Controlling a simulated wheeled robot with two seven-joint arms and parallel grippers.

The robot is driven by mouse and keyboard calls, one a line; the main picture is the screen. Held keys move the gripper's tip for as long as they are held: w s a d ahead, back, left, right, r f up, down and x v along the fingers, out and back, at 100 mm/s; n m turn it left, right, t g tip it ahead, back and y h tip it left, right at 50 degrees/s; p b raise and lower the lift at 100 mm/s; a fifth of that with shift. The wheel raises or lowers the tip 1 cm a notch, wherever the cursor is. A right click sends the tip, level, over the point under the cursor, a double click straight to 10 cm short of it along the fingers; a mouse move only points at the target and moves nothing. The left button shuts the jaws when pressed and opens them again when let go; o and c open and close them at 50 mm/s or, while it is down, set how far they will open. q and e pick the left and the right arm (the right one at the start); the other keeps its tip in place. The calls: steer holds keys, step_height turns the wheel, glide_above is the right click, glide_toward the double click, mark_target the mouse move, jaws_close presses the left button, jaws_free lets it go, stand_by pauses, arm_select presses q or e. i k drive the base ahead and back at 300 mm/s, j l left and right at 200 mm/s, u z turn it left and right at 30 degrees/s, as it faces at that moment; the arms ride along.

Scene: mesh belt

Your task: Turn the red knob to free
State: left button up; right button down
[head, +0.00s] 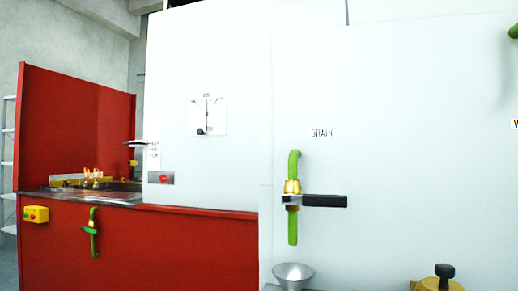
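A small red knob (163,179) sits on a grey plate (153,178) low on the white cabinet wall, left of the picture's middle. It is too small to tell which way it is turned. Small dark lettering (154,154) stands above it, too small to read. Neither of my grippers shows in the head view.
A white panel with a dial and pointer (207,115) is above right of the knob. A green drain pipe with a black-handled valve (325,201) stands at right, by a metal funnel (293,273). A red machine (180,245) with a yellow button box (36,214) is below left.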

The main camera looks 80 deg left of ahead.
mark_target(163, 178)
steer(key=k+j+u, duration=0.3)
steer(key=k+u, duration=0.15)
steer(key=k+j+u, duration=0.45)
steer(key=u, duration=2.8)
steer(key=i+u, duration=0.1)
steer(key=u, duration=0.3)
steer(key=l+u, duration=0.1)
steer(key=u, duration=0.35)
steer(key=i+l+u, duration=0.1)
steer(key=u, duration=0.75)
steer(key=i+l+u, duration=0.1)
steer(key=u, duration=0.25)
steer(key=l+u, duration=0.25)
steer(key=u, duration=0.15)
steer(key=l+u, duration=0.35)
steer(key=l+z, duration=0.15)
steer(key=l, duration=0.25)
steer(key=i+l+z, duration=0.2)
steer(key=l, duration=0.2)
steer(key=l+z, duration=0.15)
steer(key=l, duration=0.2)
steer(key=l+z, duration=0.1)
steer(key=z, duration=0.35)
steer(key=i+l+z, duration=0.1)
steer(key=z, duration=0.85)
steer(key=i+z, duration=0.1)
steer(key=z, duration=0.35)
steer(key=i+l, duration=0.05)
